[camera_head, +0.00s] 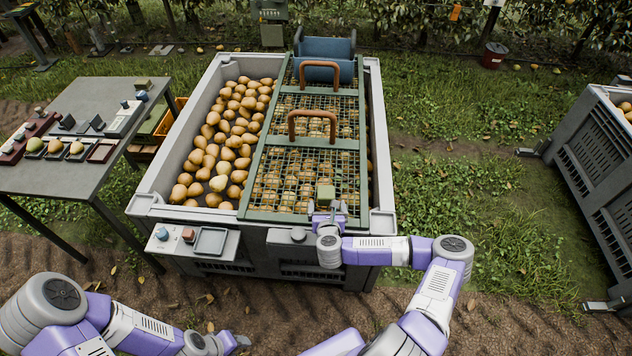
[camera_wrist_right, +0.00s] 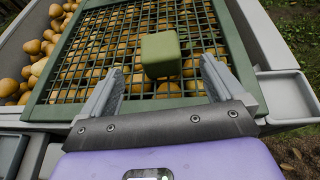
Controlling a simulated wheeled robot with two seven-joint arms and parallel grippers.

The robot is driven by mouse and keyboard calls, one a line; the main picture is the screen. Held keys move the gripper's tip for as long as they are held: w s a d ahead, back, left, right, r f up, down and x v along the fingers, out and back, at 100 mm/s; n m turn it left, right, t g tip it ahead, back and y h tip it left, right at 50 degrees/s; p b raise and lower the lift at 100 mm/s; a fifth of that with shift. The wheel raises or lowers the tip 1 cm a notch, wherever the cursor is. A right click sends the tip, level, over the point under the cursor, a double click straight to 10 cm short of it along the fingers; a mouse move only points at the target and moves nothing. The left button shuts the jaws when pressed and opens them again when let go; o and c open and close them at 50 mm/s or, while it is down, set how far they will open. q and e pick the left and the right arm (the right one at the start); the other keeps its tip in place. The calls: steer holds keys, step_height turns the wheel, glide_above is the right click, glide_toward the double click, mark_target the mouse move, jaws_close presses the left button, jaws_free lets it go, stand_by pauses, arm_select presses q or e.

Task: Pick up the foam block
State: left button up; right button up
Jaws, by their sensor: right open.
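The foam block (camera_head: 325,193) is a small green cube on the green mesh lid (camera_head: 258,170) over the pear bin, near the lid's front edge. In the right wrist view the block (camera_wrist_right: 160,54) sits just beyond and between the fingertips. My right gripper (camera_head: 328,208) is open at the block's near side, with nothing held; its two fingers show apart in the wrist view (camera_wrist_right: 160,78). My left gripper (camera_head: 238,343) is low at the bottom of the head view, partly cut off, and its jaw state is unclear.
The bin (camera_head: 150,190) holds many pears, uncovered on the left. Two brown handles (camera_head: 312,114) and a blue tray (camera_head: 325,48) stand on the lid. A small shelf (camera_head: 165,243) is on the bin's front. A grey table (camera_head: 60,176) stands left; another bin (camera_head: 600,150) stands right.

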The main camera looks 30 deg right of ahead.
mark_target(326, 194)
steer(key=x, duration=0.3)
steer(key=shift+w+a+r+b, duration=0.15)
steer(key=shift+w+b, duration=0.25)
steer(key=shift+w, duration=0.15)
steer(key=w+d+f+b, duration=0.2)
steer(key=shift+w+d, duration=0.1)
steer(key=shift+w, duration=0.15)
steer(key=shift+w+d+f, duration=0.1)
steer(key=shift+w+d, duration=0.15)
steer(key=shift+w, duration=0.35)
arm_select(q)
steer(key=f, duration=0.1)
steer(key=w+f, duration=0.1)
steer(key=f, duration=0.1)
steer(key=shift+w, duration=0.2)
arm_select(e)
steer(key=c, duration=1)
